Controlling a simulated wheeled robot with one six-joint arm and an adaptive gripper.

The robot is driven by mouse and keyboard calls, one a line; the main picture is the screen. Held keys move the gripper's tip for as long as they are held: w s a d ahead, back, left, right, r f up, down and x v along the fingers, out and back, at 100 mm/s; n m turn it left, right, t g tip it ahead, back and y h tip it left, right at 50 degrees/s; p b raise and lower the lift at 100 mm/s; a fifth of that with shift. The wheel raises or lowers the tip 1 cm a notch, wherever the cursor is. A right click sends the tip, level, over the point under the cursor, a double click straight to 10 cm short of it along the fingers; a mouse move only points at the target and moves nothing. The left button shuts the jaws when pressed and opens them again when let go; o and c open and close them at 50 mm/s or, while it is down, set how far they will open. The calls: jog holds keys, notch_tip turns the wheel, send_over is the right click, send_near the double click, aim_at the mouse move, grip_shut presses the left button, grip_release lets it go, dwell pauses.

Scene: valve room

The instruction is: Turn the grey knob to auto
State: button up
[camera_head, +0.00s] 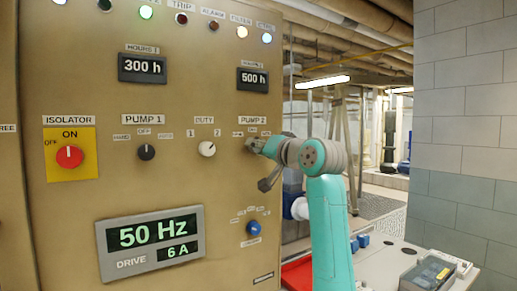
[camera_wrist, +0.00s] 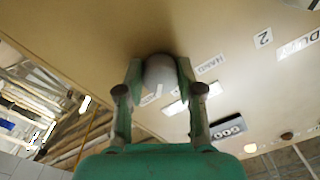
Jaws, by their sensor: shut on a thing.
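The grey knob (camera_wrist: 160,70) sits on the tan panel between my two fingertips in the wrist view. My gripper (camera_head: 253,146) is at the PUMP 2 selector in the head view and is shut on the knob, one finger on each side. The HAND label (camera_wrist: 208,63) and other small labels lie around the knob. I cannot tell exactly which label its pointer faces.
To the left are the white DUTY knob (camera_head: 207,149), dark PUMP 1 knob (camera_head: 146,152) and red isolator (camera_head: 70,157). A blue knob (camera_head: 253,228) is below. The 500 h display (camera_head: 253,80) is above. A pale bench (camera_head: 385,265) stands right of the panel.

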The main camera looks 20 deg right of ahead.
dwell(0.4)
jog(key=o, duration=1.2)
jog(key=shift+c, duration=0.2)
jog(key=v, duration=1.2)
